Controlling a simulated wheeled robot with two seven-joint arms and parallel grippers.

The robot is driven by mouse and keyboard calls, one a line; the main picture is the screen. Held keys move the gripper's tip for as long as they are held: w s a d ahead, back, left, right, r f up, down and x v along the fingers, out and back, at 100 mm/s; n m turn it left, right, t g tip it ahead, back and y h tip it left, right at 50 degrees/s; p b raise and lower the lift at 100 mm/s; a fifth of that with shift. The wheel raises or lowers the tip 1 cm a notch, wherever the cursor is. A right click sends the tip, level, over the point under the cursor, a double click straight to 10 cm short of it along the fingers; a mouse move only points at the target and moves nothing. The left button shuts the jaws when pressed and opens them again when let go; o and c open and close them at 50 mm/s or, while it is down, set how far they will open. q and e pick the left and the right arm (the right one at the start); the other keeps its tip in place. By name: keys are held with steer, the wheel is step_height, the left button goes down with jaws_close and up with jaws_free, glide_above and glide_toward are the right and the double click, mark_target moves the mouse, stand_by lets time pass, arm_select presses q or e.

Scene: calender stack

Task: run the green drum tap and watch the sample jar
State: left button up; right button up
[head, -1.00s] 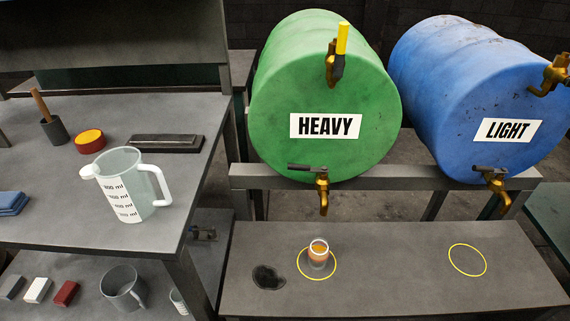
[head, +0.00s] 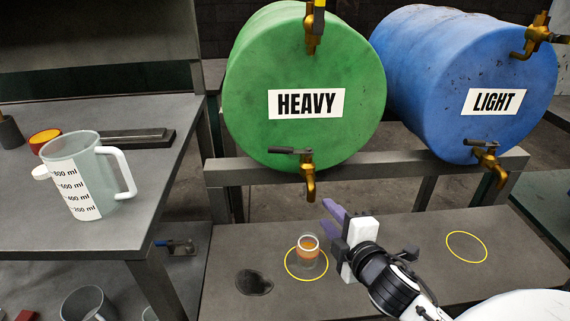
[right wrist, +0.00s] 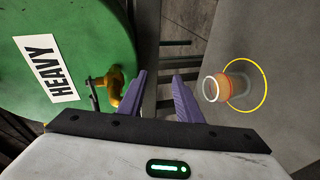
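The green drum (head: 300,60) labelled HEAVY lies on a rack. Its lower brass tap (head: 308,175) has a dark lever lying sideways to the left; no stream shows below the spout. The small sample jar (head: 308,249), with orange-brown contents, stands in a yellow ring under the tap. My right gripper (head: 334,218) is open and empty, to the right of the jar and below the tap. In the right wrist view the tap (right wrist: 115,88) is left of the purple fingers (right wrist: 166,95) and the jar (right wrist: 226,88) is right of them. My left gripper is not in view.
The blue drum (head: 465,70) labelled LIGHT lies to the right with its own tap (head: 490,165). An empty yellow ring (head: 467,247) and a dark stain (head: 254,283) mark the bench (head: 400,285). A measuring jug (head: 90,180) stands on the left table.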

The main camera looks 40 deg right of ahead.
mark_target(292, 150)
steer(key=w+r+n+t+y, duration=0.3)
steer(key=r+n+y, duration=0.1)
steer(key=r+n, duration=0.6)
steer(key=w+r+n+t+y, duration=0.2)
steer(key=r+n+t+y, duration=0.35)
steer(key=n, duration=0.75)
steer(key=w+a+f+n+g+y, duration=0.1)
steer(key=w+n+g, duration=0.1)
steer(key=n, duration=0.4)
steer(key=w+a+f+n+g+y, duration=0.1)
steer(key=w+n+g, duration=0.2)
steer(key=n, duration=0.3)
steer(key=w+a+f+n+g+y, duration=0.1)
steer(key=w+n+g, duration=0.2)
steer(key=n, duration=0.3)
steer(key=shift+a+f+g, duration=0.1)
steer(key=shift+g, duration=0.45)
steer(key=shift+y, duration=0.25)
steer(key=shift+c, duration=0.3)
jaws_close()
